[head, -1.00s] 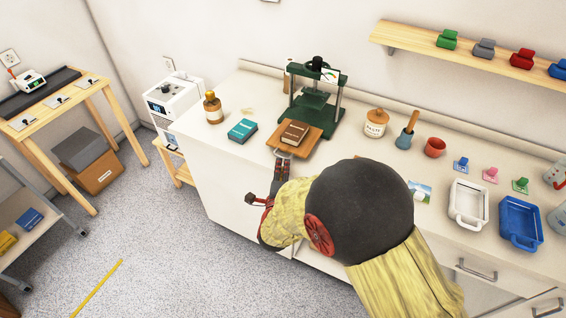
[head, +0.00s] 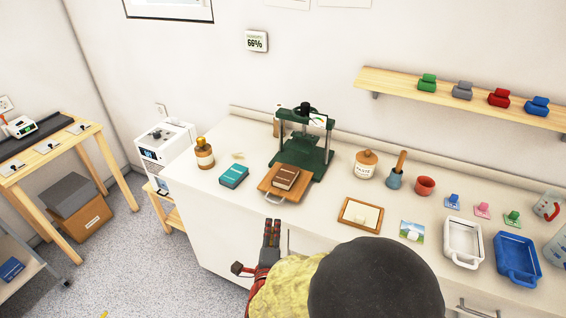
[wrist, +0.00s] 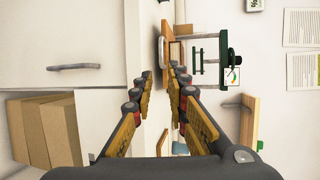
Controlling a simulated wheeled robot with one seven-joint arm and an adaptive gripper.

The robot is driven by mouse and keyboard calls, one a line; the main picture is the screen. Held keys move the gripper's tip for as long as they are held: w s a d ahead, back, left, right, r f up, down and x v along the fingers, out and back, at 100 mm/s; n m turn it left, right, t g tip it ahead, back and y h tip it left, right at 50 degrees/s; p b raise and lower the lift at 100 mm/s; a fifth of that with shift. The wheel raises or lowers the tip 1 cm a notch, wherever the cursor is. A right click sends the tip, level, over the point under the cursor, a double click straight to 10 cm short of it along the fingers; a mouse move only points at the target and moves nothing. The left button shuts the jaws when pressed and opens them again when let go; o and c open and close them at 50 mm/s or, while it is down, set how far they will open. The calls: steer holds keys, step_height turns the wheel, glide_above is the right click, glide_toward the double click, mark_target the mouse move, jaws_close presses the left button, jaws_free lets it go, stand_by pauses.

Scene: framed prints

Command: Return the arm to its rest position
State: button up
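My gripper (head: 272,232) is in front of the counter's front edge in the head view, with its fingers pointing towards the wooden board (head: 268,184). In the wrist view my gripper (wrist: 163,75) has its two fingers apart with nothing between them. The board, with a brown book (head: 286,177) on it, lies on the counter in front of the green press (head: 301,155). The fingers are clear of the board and its pale handle (head: 274,198). The rest of my arm shows at the bottom of the head view, its lower part cut off.
The counter holds a teal book (head: 234,175), an amber bottle (head: 204,153), a wooden frame (head: 346,221), a small landscape print (head: 412,231), a white tray (head: 480,260) and a blue tray (head: 529,276). A drawer handle (wrist: 75,67) shows in the wrist view. The floor (head: 150,260) at left is open.

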steer(key=s+a+f+n+g+y, duration=0.2)
steer(key=s+a+f+n+g, duration=0.2)
steer(key=s+f+n+g, duration=0.45)
steer(key=s+n+g+y, duration=0.1)
steer(key=s+n+g, duration=0.1)
steer(key=s+n, duration=0.4)
steer(key=s+d+r+n+h, duration=0.2)
steer(key=s+d+r, duration=0.2)
steer(key=d+r, duration=0.9)
steer(key=s+d+r+n+h+p, duration=0.1)
steer(key=s+d+r, duration=0.4)
steer(key=d+r, duration=0.9)
steer(key=d+n, duration=0.1)
steer(key=d, duration=0.3)
steer(key=shift+s+r+h, duration=0.2)
steer(key=shift+r+h, duration=0.1)
steer(key=shift+h, duration=0.1)
